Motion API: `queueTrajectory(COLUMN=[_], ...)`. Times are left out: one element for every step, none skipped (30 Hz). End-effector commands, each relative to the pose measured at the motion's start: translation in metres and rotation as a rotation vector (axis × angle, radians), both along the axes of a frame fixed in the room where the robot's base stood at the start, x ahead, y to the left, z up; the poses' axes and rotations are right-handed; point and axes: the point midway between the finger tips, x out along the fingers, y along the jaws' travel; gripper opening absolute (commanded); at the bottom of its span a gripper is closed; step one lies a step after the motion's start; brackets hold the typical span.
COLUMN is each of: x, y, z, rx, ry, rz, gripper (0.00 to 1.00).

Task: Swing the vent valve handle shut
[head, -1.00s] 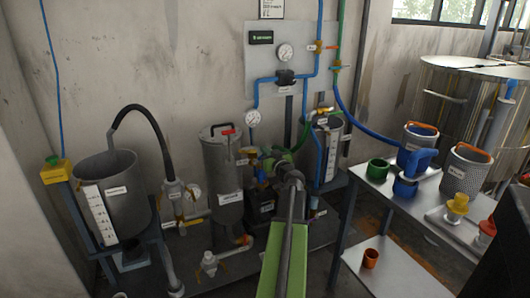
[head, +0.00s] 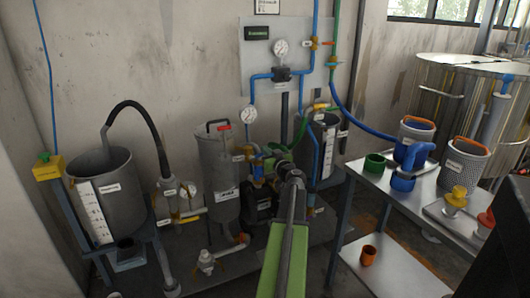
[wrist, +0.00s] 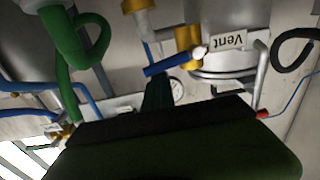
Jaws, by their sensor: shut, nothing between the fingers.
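The vent valve shows in the wrist view as a yellow brass body (wrist: 187,42) beside a white "Vent" tag (wrist: 228,40). Its blue handle (wrist: 166,66) sticks out sideways from the body, across the brass fitting. My gripper (wrist: 158,92) is shut and empty, its narrow dark fingers pointing up just below the blue handle in that picture. I cannot tell whether they touch it. In the head view my arm reaches toward the pipework right of the grey lidded vessel (head: 217,175); the fingers are hidden there.
A green hose (wrist: 72,45) and blue pipes lie close to my gripper in the wrist view. In the head view, a metal table (head: 375,185) with cups and buckets stands right of my arm. A grey open tank (head: 105,190) stands at left.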

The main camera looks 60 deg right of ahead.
Motion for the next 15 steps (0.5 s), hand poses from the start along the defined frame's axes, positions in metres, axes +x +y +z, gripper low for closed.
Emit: queueTrajectory(x=[-0.001, -0.001, -0.001, -0.001, -0.001, -0.001, -0.001, -0.001, -0.001, -0.001, -0.001, -0.002, -0.002, -0.003, -0.003], y=[-0.001, -0.001, -0.001, -0.001, -0.001, 0.0, -0.001, -0.001, -0.001, -0.001, -0.002, -0.002, -0.003, -0.004, -0.004], z=[-0.001, -0.001, 0.0, 0.0, 0.0, 0.0, 0.0, -0.001, -0.002, -0.003, -0.004, -0.007, -0.009, -0.011, -0.011], rx=[0.0, 0.0, 0.0, 0.0, 0.0, 0.0, 0.0, 0.0, 0.0, 0.0, 0.0, 0.0, 0.0, 0.0, 0.0], ry=[0.0, 0.0, 0.0, 0.0, 0.0, 0.0, 0.0, 0.0, 0.0, 0.0, 0.0, 0.0, 0.0, 0.0, 0.0], rz=[-0.001, -0.001, -0.001, -0.001, -0.001, -0.001, -0.001, -0.001, -0.001, -0.001, -0.001, -0.001, -0.001, -0.002, -0.002], gripper=[0.0, 0.0, 0.0, 0.0, 0.0, 0.0, 0.0, 0.0, 0.0, 0.0, 0.0, 0.0, 0.0, 0.0, 0.0])
